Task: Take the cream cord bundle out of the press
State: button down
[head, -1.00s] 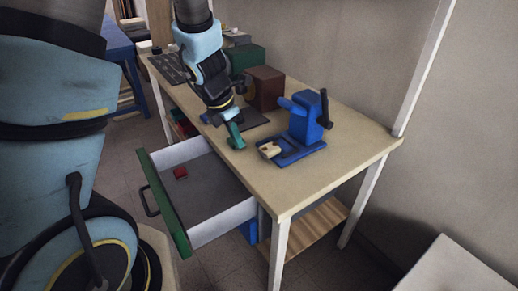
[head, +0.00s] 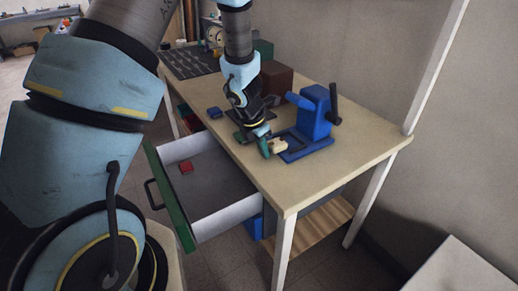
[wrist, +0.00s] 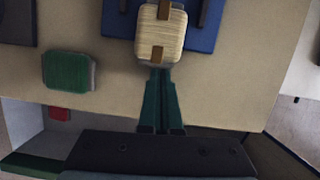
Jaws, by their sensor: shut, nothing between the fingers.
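The cream cord bundle (head: 279,145) lies at the front of the blue press (head: 315,112), on its base plate. In the wrist view the bundle (wrist: 148,30) is a pale ribbed block with brown bands, over the press's blue base (wrist: 203,35). My gripper (head: 266,150) is at the bundle's near left side. In the wrist view its teal fingers (wrist: 162,75) are together and empty, with their tips at the bundle's lower edge. I cannot tell whether they touch it.
A drawer (head: 212,200) stands open at the table's front, with a red block (head: 186,167) inside. A green block (wrist: 66,71) lies left of my fingers. A brown box (head: 277,79) stands behind. The table's right front (head: 320,170) is clear.

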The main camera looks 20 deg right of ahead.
aim_at(277, 145)
jog(key=shift+w+d+r+p, duration=0.1)
jog(key=shift+w+d+p, duration=0.05)
jog(key=shift+d+p, duration=0.3)
jog(key=shift+w+d+r+p, duration=0.1)
jog(key=shift+d+p, duration=0.25)
jog(key=shift+d, duration=0.15)
jog(key=shift+d+f, duration=0.1)
jog(key=shift+f, duration=0.05)
